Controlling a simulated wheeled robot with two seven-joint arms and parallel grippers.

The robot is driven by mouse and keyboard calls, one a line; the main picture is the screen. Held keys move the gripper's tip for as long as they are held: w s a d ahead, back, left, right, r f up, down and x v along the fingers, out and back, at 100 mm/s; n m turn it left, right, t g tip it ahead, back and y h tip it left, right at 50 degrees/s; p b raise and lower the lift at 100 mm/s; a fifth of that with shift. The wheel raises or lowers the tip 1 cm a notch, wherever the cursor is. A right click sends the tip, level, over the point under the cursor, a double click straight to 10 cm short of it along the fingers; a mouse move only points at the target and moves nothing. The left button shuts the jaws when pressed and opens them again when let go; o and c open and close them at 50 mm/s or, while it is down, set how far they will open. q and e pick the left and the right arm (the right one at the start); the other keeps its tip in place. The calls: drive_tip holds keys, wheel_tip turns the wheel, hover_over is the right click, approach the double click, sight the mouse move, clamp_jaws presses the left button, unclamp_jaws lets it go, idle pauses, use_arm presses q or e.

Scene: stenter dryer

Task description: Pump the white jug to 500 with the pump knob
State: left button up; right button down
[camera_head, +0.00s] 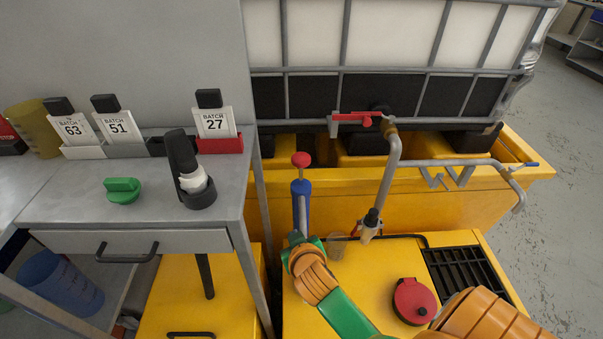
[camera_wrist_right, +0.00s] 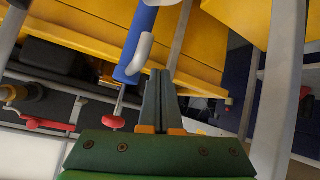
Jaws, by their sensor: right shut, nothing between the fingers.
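The pump is a blue cylinder (camera_head: 301,205) with a red knob (camera_head: 301,159) on top, upright at the yellow container. The blue cylinder (camera_wrist_right: 141,40) also shows in the right wrist view, with the red knob (camera_wrist_right: 115,122) on a thin rod. My right gripper (camera_wrist_right: 159,76) is shut and empty beside the pump, apart from the knob. In the head view my right wrist covers the pump's foot, and its fingers cannot be made out. A small pale vessel (camera_head: 338,246) is partly hidden behind that wrist; I cannot tell whether it is the white jug. My left gripper is not in view.
A metal pipe with a red-handled valve (camera_head: 357,118) and a hanging nozzle (camera_head: 370,226) stands right of the pump. A red lid (camera_head: 415,298) and black grate (camera_head: 465,276) are at the right. The grey table (camera_head: 70,205) with batch cards is at the left.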

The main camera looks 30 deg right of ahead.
drive_tip(key=w+d+r+m+t+h, duration=0.1)
drive_tip(key=d+r+m+t+h, duration=0.1)
drive_tip(key=r, duration=0.6)
drive_tip(key=w+d+r+m+t+h, duration=0.1)
drive_tip(key=d+r+m+t+h, duration=0.1)
drive_tip(key=r, duration=0.7)
drive_tip(key=shift+w+d+m+h+b, duration=0.15)
drive_tip(key=shift+d+m+h+b, duration=0.2)
drive_tip(key=shift+m, duration=0.35)
drive_tip(key=shift+w, duration=0.1)
hover_over(301, 172)
drive_tip(key=v, duration=0.2)
drive_tip(key=shift+s+f, duration=0.2)
drive_tip(key=shift+f, duration=2.75)
